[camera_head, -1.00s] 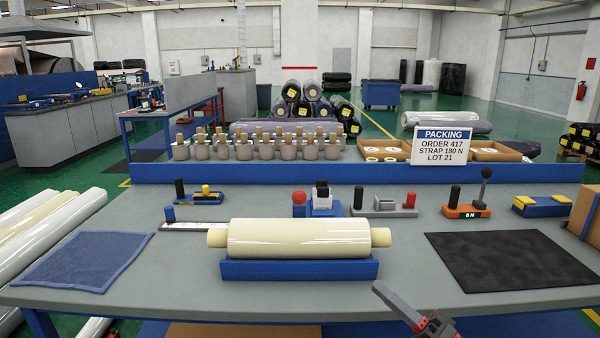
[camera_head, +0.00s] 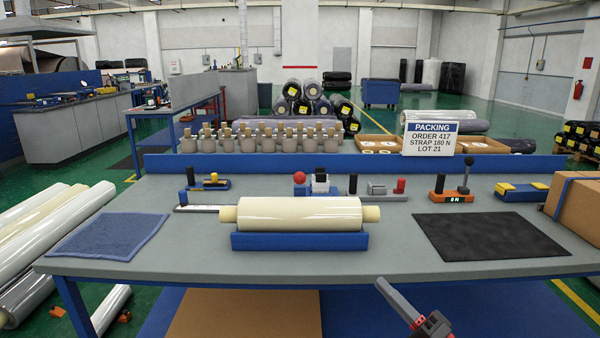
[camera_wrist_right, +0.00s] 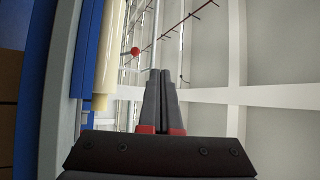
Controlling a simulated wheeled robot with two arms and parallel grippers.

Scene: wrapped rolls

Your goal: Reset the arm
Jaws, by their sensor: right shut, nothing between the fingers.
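My right gripper (camera_head: 380,283) is at the bottom of the head view, in front of the table's near edge and right of the roll cradle. It is empty. In the right wrist view its two dark fingers (camera_wrist_right: 161,72) are together with nothing between them. A cream wrapped roll (camera_head: 300,212) lies in a blue cradle (camera_head: 299,241) at the middle of the table; the roll also shows at the left of the wrist view (camera_wrist_right: 108,50). My left gripper is not in view.
The grey table (camera_head: 190,257) holds a blue cloth (camera_head: 108,236), a black mat (camera_head: 490,237) and several small tools along its back. A cardboard box (camera_head: 578,210) stands at the right edge. A packing sign (camera_head: 430,138) stands behind.

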